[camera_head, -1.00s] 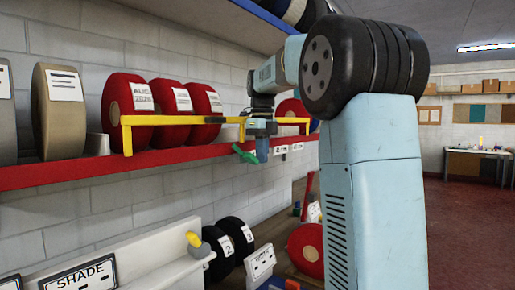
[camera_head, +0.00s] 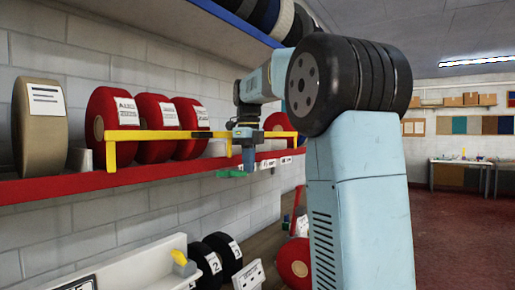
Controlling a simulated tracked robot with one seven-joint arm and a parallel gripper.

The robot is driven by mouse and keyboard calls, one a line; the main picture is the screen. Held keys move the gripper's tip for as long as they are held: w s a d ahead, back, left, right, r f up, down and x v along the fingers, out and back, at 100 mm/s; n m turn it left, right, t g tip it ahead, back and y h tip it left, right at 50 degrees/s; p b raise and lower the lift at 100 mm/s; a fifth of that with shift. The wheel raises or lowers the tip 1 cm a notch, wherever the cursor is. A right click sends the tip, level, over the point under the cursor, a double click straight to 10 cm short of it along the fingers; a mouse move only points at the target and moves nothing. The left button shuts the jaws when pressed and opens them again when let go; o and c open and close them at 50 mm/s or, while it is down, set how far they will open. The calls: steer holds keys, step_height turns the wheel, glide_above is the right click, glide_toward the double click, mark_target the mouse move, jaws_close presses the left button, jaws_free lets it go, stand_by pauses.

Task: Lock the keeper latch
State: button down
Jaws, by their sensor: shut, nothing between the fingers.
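A yellow keeper bar (camera_head: 148,135) runs along the front of the red-edged shelf, before the red rolls. A small green lever (camera_head: 232,173), which looks like the latch handle, sits below the bar near its right part and lies about level. My gripper (camera_head: 248,166) points down in front of the bar, its blue fingers shut and empty, just right of the lever. I cannot tell whether they touch it. The latch's catch is too small to make out, partly behind my gripper.
Several red rolls (camera_head: 107,105) and a tan roll (camera_head: 44,130) stand on the shelf (camera_head: 60,188). Above is a blue-edged shelf (camera_head: 238,22) with dark rolls. Below are black numbered rolls (camera_head: 221,254) and a white ledge (camera_head: 130,272). Open floor (camera_head: 450,240) lies at right.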

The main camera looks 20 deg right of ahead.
steer(key=w+d+r, duration=0.4)
steer(key=d+r, duration=0.3)
steer(key=r, duration=0.2)
steer(key=shift+w+r, duration=0.25)
steer(key=shift+r, duration=0.15)
steer(key=s+a+r, duration=0.5)
steer(key=a, duration=0.4)
steer(key=shift+s+r, duration=0.2)
steer(key=shift+s, duration=0.1)
steer(key=shift+d+f, duration=0.1)
steer(key=shift+f, duration=0.05)
step_height(320, 180, down, 14)
steer(key=shift+r, duration=0.1)
